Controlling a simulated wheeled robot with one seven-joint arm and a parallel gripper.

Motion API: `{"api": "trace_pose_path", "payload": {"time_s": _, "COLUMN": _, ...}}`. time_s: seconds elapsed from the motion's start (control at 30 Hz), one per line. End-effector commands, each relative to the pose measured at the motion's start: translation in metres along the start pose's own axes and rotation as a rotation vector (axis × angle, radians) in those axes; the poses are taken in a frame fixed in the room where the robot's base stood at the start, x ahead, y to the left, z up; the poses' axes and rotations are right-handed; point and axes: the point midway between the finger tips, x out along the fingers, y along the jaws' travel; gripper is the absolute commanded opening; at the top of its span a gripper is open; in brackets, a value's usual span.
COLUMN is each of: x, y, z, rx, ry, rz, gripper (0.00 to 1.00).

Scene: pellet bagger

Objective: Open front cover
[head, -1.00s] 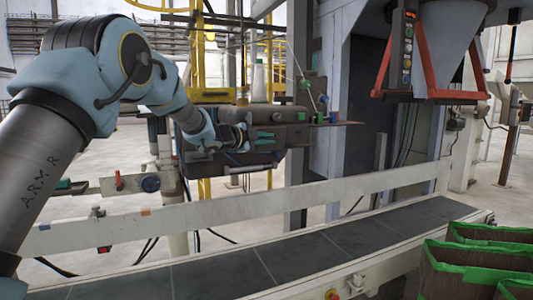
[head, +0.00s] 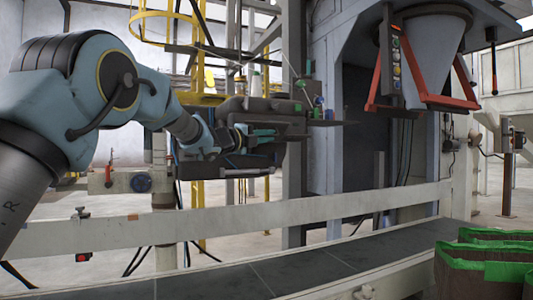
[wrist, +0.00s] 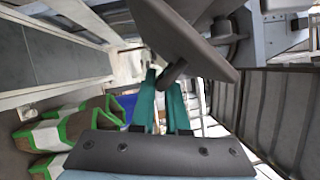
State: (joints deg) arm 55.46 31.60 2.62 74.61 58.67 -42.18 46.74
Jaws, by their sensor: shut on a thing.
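The dark grey machine head (head: 275,108) stands behind the conveyor rail in the middle of the head view. My gripper (head: 262,133) is at its front, with teal fingers. In the wrist view my gripper (wrist: 160,85) is shut on a short dark handle (wrist: 173,73). The handle joins a flat dark panel, which looks like the front cover (wrist: 190,35), tilted across the upper middle. In the head view a dark lower part (head: 235,160) shows below my fingers. I cannot tell from there how far the cover stands open.
A pale rail (head: 330,208) and a dark conveyor belt (head: 320,268) run across the front. Green-edged brown bags (head: 480,268) stand at the lower right. A hopper with a red frame (head: 425,70) hangs at the upper right.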

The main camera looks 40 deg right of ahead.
Motion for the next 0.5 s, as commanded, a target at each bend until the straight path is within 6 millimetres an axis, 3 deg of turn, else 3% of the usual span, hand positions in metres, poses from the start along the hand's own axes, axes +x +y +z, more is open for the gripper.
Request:
{"api": "trace_pose_path", "payload": {"time_s": 0.03, "x": -0.003, "y": 0.014, "z": -0.002, "rx": 0.033, "ry": -0.003, "rz": -0.014, "gripper": 0.0}}
{"api": "trace_pose_path", "payload": {"time_s": 0.5, "x": -0.005, "y": 0.037, "z": -0.006, "rx": 0.359, "ry": 0.002, "rz": -0.155, "gripper": 0.0}}
